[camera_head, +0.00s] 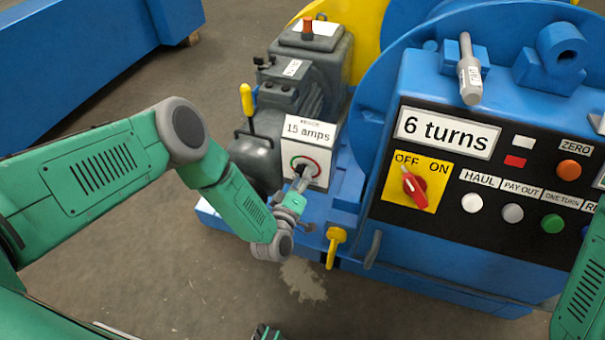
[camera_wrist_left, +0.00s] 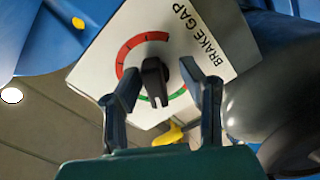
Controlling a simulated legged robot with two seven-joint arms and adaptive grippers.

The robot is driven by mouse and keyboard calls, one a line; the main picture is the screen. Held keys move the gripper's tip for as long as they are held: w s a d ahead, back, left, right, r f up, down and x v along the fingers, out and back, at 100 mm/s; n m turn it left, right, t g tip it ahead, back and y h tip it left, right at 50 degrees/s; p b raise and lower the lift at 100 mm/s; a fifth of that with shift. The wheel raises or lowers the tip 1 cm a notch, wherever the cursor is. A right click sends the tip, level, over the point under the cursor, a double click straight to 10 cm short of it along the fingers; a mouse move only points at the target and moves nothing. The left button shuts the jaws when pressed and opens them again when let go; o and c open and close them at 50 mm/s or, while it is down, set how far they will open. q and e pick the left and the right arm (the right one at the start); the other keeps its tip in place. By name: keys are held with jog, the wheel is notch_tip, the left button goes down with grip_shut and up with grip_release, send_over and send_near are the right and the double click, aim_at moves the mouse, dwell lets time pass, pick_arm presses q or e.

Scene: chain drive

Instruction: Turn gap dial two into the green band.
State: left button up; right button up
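A brake gap dial with a black knob (camera_wrist_left: 154,82) sits on a white plate (camera_wrist_left: 215,45) lettered BRAKE GAP in the left wrist view. A red arc (camera_wrist_left: 128,52) and a green arc (camera_wrist_left: 177,93) run round the knob. A white mark on the knob's lower end lies close to the green arc. My left gripper (camera_wrist_left: 159,72) is open, one finger on each side of the knob with gaps showing. In the head view my left gripper (camera_head: 300,183) is at the dial plate (camera_head: 325,160) and partly covers it. No dial number is legible. My right gripper is not in view.
A control panel (camera_head: 445,225) with a yellow switch plate (camera_head: 431,188) and several buttons is to the right. A yellow handle (camera_head: 335,240) stands just below right of the left gripper. A yellow-tipped lever (camera_head: 247,105) and grey motor (camera_head: 290,95) are close behind. Bare floor lies to the left.

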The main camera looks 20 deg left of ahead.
pick_arm(q)
jog(key=shift+w+a+r, duration=0.1)
jog(key=shift+w+r, duration=0.1)
jog(key=shift+r, duration=0.05)
jog(key=shift+s, duration=0.15)
jog(key=s, duration=1.1)
jog(key=shift+s+a, duration=0.2)
jog(key=shift+s, duration=0.15)
jog(key=shift+f, duration=0.1)
